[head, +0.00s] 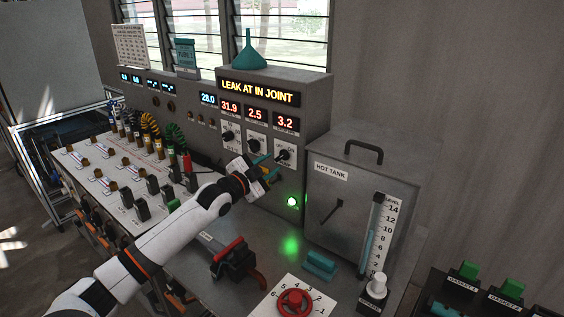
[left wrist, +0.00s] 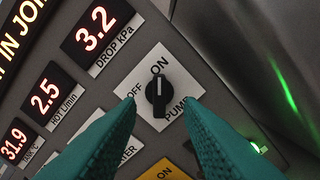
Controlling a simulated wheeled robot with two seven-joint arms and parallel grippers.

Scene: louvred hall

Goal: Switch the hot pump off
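The pump knob (left wrist: 158,92) is black on a white plate marked ON, OFF and PUMP, below the 3.2 DROP kPa display (left wrist: 98,32). Its pointer faces ON. The rest of its label is hidden by a finger. In the head view this knob (head: 283,155) is the rightmost of three on the grey panel. My left gripper (head: 267,166) is just in front of the panel, by that knob. In the left wrist view its teal fingers (left wrist: 159,104) are apart, one to each side below the knob, with nothing held. My right gripper is not in view.
A lit green lamp (head: 292,201) is low on the panel. The hot tank (head: 350,190) stands close at the right. A red-handled part (head: 229,250), a teal block (head: 320,264) and a red wheel (head: 295,301) are on the bench. Colored hoses (head: 150,125) stand at the left.

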